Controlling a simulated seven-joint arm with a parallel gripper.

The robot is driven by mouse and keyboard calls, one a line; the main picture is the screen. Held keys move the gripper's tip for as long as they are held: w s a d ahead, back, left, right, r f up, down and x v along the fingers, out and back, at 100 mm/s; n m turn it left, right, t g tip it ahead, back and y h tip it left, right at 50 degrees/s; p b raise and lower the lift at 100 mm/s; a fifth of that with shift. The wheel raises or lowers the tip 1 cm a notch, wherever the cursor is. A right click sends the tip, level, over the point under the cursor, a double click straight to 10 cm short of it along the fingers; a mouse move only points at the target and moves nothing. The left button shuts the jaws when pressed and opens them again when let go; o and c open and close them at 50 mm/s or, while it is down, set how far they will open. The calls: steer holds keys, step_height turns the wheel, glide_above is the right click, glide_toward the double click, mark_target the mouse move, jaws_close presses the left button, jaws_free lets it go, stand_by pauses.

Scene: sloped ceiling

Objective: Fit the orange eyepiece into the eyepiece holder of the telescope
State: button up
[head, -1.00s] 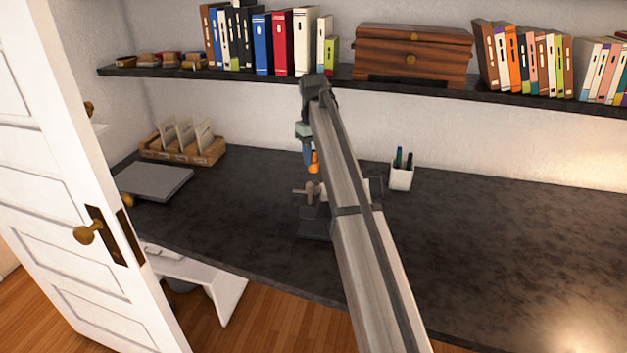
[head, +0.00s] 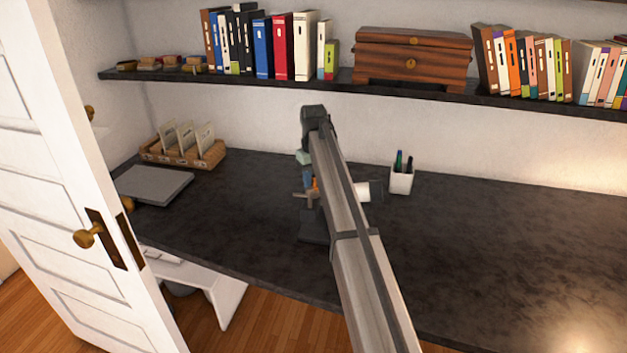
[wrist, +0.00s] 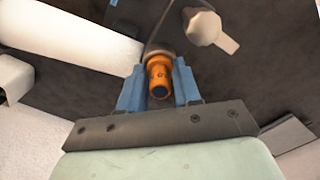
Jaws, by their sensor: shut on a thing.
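The orange eyepiece (wrist: 158,77) is between the blue fingers of my gripper (wrist: 159,88) in the wrist view, and the fingers are shut on it. Its far end lines up with the round eyepiece holder (wrist: 157,51) of the telescope; I cannot tell whether it is inside it or just in front of it. The telescope's white tube (wrist: 75,38) runs off to the upper left.
A pale knob (wrist: 209,28) stands close to the holder. On the dark desk (head: 480,250) are a pen cup (head: 401,180), a card box (head: 185,150) and a grey laptop-like slab (head: 152,184). A shelf (head: 300,82) with books runs above. The desk's right side is clear.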

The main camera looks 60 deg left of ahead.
steer(key=shift+f, duration=0.25)
steer(key=shift+d+f, duration=0.2)
steer(key=shift+f, duration=0.2)
steer(key=o, duration=1)
steer(key=shift+s, duration=0.1)
steer(key=shift+o, duration=0.4)
steer(key=shift+d, duration=0.1)
steer(key=shift+s+f, duration=0.1)
steer(key=shift+s, duration=0.1)
step_height(320, 180, up, 14)
steer(key=shift+w+a+f, duration=0.15)
steer(key=shift+w+a, duration=0.1)
steer(key=shift+w, duration=0.05)
